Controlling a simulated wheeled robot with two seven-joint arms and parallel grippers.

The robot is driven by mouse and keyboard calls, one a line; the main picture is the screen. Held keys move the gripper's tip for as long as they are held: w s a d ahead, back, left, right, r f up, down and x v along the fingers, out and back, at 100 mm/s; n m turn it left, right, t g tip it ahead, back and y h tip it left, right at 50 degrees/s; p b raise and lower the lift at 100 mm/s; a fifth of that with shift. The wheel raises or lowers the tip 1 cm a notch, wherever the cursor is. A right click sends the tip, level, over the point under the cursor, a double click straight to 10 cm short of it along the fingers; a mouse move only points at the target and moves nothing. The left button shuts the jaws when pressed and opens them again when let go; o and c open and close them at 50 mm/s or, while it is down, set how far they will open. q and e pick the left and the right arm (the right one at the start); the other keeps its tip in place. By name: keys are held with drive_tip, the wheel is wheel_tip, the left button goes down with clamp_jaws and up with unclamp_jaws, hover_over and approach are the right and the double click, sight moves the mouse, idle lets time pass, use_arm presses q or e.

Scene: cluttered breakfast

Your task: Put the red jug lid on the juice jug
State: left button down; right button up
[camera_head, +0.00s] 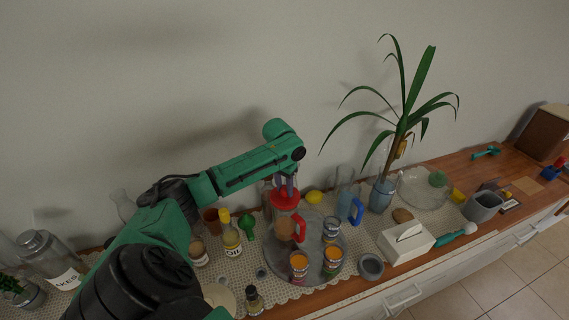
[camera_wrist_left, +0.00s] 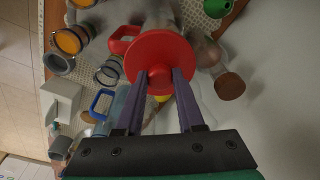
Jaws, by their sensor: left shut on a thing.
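The red jug lid (camera_head: 284,199) is a round disc with a knob. My left gripper (camera_head: 286,182) is shut on it; in the left wrist view the fingers (camera_wrist_left: 158,82) close on the knob of the lid (camera_wrist_left: 152,50). The juice jug (camera_head: 285,230) is clear with a red handle (camera_head: 301,228) and stands upright on the grey round tray. The lid is over the jug's top and hides its mouth; whether it touches the rim I cannot tell. In the left wrist view the red handle (camera_wrist_left: 119,40) shows beside the lid. My right gripper is not in view.
Orange-filled glasses (camera_head: 299,264) and a clear glass (camera_head: 331,229) stand on the tray (camera_head: 318,279). A blue-handled pitcher (camera_head: 356,210) and a lemon (camera_head: 313,197) are behind right. An oil bottle (camera_head: 230,238) is left.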

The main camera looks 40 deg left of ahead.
use_arm(q)
drive_tip(key=shift+f, duration=0.15)
drive_tip(key=shift+f, duration=0.35)
drive_tip(key=shift+f, duration=0.8)
idle(0.5)
drive_tip(key=shift+c, duration=2.2)
unclamp_jaws()
drive_tip(key=shift+r, duration=0.15)
